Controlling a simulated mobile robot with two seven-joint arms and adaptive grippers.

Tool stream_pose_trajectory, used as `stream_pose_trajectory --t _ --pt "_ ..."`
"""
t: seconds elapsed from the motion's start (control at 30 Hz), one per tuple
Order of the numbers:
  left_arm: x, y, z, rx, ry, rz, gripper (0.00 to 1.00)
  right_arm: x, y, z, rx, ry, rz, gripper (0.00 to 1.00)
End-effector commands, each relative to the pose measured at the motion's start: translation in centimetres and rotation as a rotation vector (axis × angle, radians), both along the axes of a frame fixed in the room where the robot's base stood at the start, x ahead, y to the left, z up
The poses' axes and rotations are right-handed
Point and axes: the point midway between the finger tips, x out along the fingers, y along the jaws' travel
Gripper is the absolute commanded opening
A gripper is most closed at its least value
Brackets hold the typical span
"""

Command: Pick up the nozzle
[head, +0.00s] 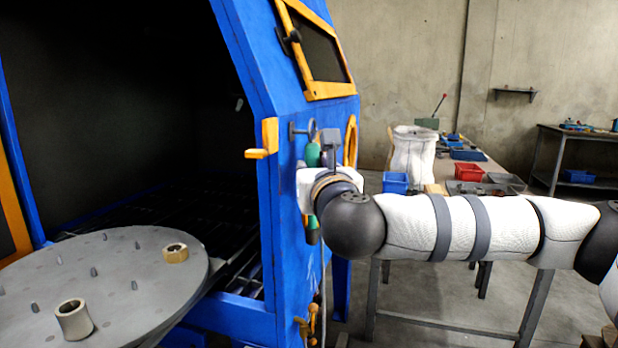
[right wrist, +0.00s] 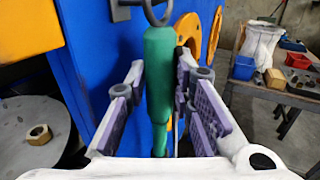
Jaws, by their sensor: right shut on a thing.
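The nozzle (right wrist: 159,85) is a long green piece that stands upright at the side of the blue cabinet, just under a dark metal ring. In the head view the green nozzle (head: 313,156) shows above and below my right wrist. My right gripper (right wrist: 157,100) has its purple-padded fingers on both sides of the nozzle and is shut on it. In the head view my right gripper (head: 328,150) is mostly hidden behind my wrist. The nozzle's lower end is hidden in the wrist view. My left gripper is not in view.
The blue cabinet (head: 240,70) stands open, with a grey round turntable (head: 110,265) in front carrying a cup-like part (head: 73,320) and a brass nut (head: 175,253). A workbench with a blue bin (head: 395,182) and a red bin (head: 468,172) stands behind my right arm.

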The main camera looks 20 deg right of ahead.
Motion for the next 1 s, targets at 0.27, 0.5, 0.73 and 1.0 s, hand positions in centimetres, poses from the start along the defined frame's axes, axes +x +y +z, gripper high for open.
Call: stream_pose_trajectory --t 0.27,0.5,0.73,1.0 --pt "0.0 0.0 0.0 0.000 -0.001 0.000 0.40 -4.6 -7.1 0.0 0.002 0.000 -0.009 0.00" --pt "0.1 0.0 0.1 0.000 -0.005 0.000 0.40 -8.5 -12.5 0.0 0.002 0.000 -0.006 0.00" --pt "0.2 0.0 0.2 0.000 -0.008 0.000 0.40 -9.6 -14.2 -0.1 0.001 0.001 -0.002 0.00" --pt "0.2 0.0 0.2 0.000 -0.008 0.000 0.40 -9.6 -14.2 -0.1 0.000 0.002 -0.001 0.00"
